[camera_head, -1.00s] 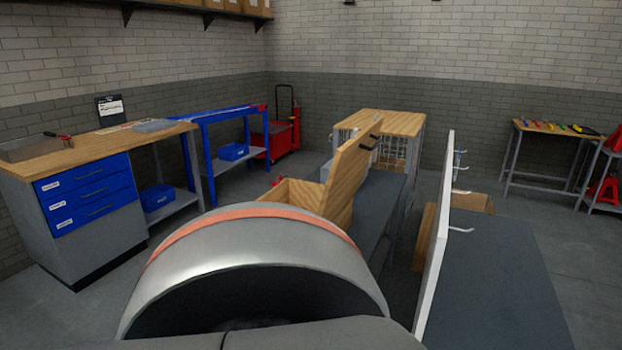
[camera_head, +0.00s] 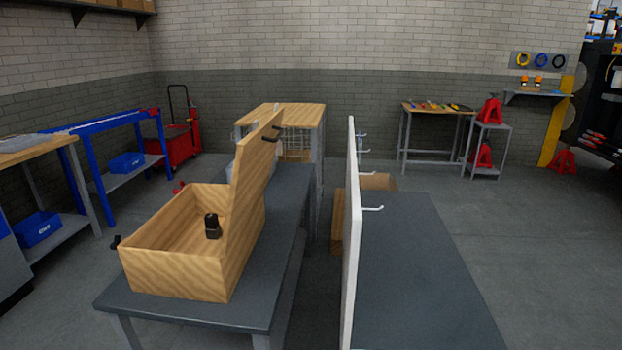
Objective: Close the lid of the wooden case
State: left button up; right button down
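The wooden case (camera_head: 185,272) stands on a dark grey table at the left of centre. Its lid (camera_head: 254,178) is open and stands up steeply on the case's right side, leaning a little to the right. A small black object (camera_head: 212,226) is inside the case. A black part, perhaps a handle (camera_head: 115,242), sticks out at the case's left end. Neither of my grippers shows in this view.
A wooden-topped table (camera_head: 290,113) stands behind. Floor at the right is open.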

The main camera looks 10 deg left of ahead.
aim_at(255, 154)
jog(key=u, duration=0.7)
